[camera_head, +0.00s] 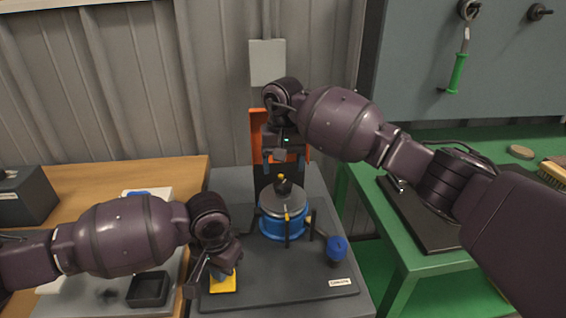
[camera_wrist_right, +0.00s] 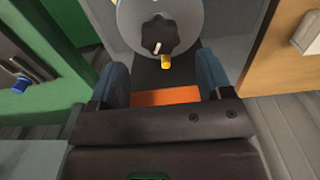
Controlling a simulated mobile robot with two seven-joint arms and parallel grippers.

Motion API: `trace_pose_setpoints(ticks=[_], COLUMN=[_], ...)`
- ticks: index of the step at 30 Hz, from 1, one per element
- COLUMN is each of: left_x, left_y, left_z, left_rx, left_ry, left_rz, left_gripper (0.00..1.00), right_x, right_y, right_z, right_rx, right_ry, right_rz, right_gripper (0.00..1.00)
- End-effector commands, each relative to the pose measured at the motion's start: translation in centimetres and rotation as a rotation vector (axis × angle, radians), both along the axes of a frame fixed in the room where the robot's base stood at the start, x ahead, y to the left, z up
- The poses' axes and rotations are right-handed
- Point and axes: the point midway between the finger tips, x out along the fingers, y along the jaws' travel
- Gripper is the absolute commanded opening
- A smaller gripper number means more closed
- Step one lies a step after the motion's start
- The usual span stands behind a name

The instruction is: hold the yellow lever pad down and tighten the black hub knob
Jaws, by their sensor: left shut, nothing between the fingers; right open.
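The yellow lever pad (camera_head: 222,283) lies low at the front left of the dark rotor stand (camera_head: 310,285). My left gripper (camera_head: 218,272) is shut and empty, right at the pad; whether it presses the pad down I cannot tell. The black hub knob (camera_head: 283,186) sits on top of the grey and blue rotor (camera_head: 284,217). In the right wrist view the knob (camera_wrist_right: 168,34) is lobed, with a white mark and a yellow peg (camera_wrist_right: 166,63) beside it. My right gripper (camera_head: 283,165) is open above and behind the knob, its blue fingers (camera_wrist_right: 165,85) apart and empty.
A blue knob (camera_head: 337,247) stands at the stand's right side. An orange panel (camera_head: 257,122) rises behind the rotor. A black open box (camera_head: 149,289) lies left of the stand. A green bench (camera_head: 425,262) with a dark mat is at right.

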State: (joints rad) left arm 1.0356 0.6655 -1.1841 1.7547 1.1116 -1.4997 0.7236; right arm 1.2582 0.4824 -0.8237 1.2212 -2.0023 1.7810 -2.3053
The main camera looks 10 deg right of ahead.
Motion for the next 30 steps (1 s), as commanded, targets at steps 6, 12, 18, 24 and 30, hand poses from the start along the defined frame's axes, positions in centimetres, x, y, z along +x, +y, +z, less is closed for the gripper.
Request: trace_pose_setpoints(ticks=[6,12,18,24,30], left_x=[0.0,0.0,0.0,0.0,0.0], left_y=[0.0,0.0,0.0,0.0,0.0], left_z=[0.0,0.0,0.0,0.0,0.0], left_rx=[0.001,0.001,0.001,0.0,0.001], left_ry=[0.0,0.0,0.0,0.001,0.001], left_rz=[0.001,0.001,0.001,0.001,0.0], left_gripper=[0.0,0.0,0.0,0.0,0.0], right_x=[0.0,0.0,0.0,0.0,0.0], right_y=[0.0,0.0,0.0,0.0,0.0], right_z=[-0.5,-1.4,-2.2,-3.0,-3.8], right_rx=[-0.001,0.0,-0.001,0.0,0.0], right_ry=[0.001,0.001,0.001,0.001,0.001], right_rz=[0.0,0.0,0.0,-0.001,-0.001], right_gripper=[0.72,0.72,0.72,0.72,0.72])
